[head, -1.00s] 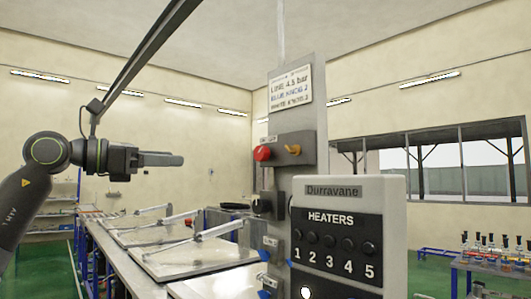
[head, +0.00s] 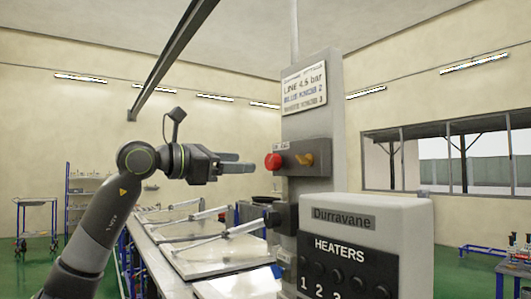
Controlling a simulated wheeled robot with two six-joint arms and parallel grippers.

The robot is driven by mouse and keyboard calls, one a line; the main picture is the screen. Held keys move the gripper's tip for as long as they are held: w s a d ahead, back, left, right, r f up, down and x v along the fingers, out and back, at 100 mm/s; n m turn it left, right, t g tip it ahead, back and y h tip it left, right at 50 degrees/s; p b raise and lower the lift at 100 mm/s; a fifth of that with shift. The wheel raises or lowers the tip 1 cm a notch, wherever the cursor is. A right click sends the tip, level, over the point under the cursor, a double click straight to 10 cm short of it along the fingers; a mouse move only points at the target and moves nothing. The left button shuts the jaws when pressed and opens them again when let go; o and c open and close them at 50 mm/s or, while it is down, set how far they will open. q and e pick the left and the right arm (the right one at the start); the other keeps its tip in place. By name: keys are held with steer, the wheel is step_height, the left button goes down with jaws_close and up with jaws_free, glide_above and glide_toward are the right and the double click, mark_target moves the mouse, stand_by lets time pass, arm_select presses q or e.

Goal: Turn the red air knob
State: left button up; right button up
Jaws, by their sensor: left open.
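The red air knob (head: 273,162) sticks out on the left side of a small grey box (head: 300,160) on a grey upright post. An orange-yellow lever (head: 304,159) sits on the same box, right of the red knob. My left gripper (head: 252,163) comes in from the left at about the knob's height. Its fingers point right, towards the knob, and are open and empty. In the picture the tips end just left of the knob, with a small gap; the distance in depth is hard to tell. My right gripper is out of view.
A white control panel (head: 343,221) marked HEATERS stands below the knob, at the lower right. A dark knob (head: 271,217) sits lower on the post. A long bench with metal lids (head: 212,256) and arms runs behind my left arm. A printed sign (head: 304,87) hangs above.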

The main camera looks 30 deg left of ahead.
mark_target(269, 162)
arm_select(q)
steer(key=p+x, duration=0.3)
steer(key=x, duration=0.3)
steer(key=shift+w+d+r, duration=0.1)
steer(key=shift+w+r, duration=0.05)
steer(key=shift+w, duration=0.1)
steer(key=shift+w+d, duration=0.25)
steer(key=shift+w, duration=0.3)
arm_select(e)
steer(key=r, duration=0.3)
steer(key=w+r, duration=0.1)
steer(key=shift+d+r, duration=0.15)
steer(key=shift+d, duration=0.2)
arm_select(q)
steer(key=shift+c, duration=0.2)
steer(key=c, duration=1)
steer(key=shift+o, duration=0.2)
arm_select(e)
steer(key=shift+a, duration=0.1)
